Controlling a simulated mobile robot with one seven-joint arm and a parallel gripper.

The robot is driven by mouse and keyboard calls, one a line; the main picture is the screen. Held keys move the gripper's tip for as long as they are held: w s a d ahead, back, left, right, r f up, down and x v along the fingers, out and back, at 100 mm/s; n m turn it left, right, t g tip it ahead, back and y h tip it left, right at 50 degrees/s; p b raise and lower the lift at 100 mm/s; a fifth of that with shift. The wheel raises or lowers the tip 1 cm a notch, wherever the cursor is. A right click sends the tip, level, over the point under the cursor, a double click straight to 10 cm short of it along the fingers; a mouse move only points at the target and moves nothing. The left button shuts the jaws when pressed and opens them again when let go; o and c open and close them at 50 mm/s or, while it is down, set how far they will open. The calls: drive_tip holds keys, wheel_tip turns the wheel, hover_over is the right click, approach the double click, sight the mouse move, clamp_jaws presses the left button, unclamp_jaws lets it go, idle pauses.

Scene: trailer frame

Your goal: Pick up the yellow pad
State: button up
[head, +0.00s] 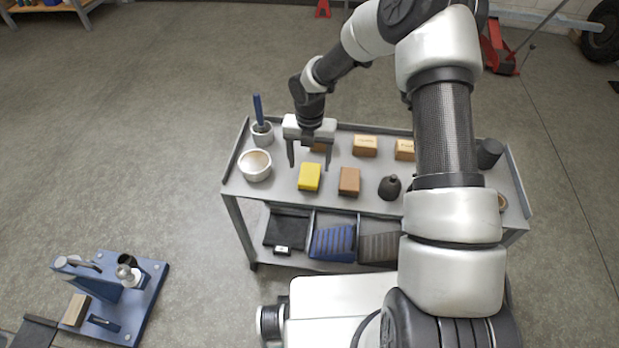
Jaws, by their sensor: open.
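The yellow pad (310,177) is a small yellow block lying on the top of the grey cart (240,189), toward its left half. My gripper (309,167) points down with its two dark fingers spread apart. In the picture the fingertips sit at the upper edge of the yellow pad, one to each side. I cannot tell how high they are above it. Nothing shows between the fingers.
A brown block (349,181) lies close right of the pad. A white bowl (255,165) and a cup with a blue handle (262,130) stand left. Tan blocks (365,145) lie behind. A dark bottle (389,187) stands further right. My arm hides part of the cart's right side.

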sight(309, 174)
drive_tip(key=f, duration=0.2)
drive_tip(key=f+b, duration=0.1)
drive_tip(key=f, duration=0.1)
drive_tip(key=shift+w+f, duration=0.2)
drive_tip(key=shift+f, duration=0.2)
drive_tip(key=c, duration=1.1)
drive_tip(key=shift+r+p, duration=1.05)
drive_tip(key=shift+r, duration=4)
drive_tip(key=shift+c, duration=0.2)
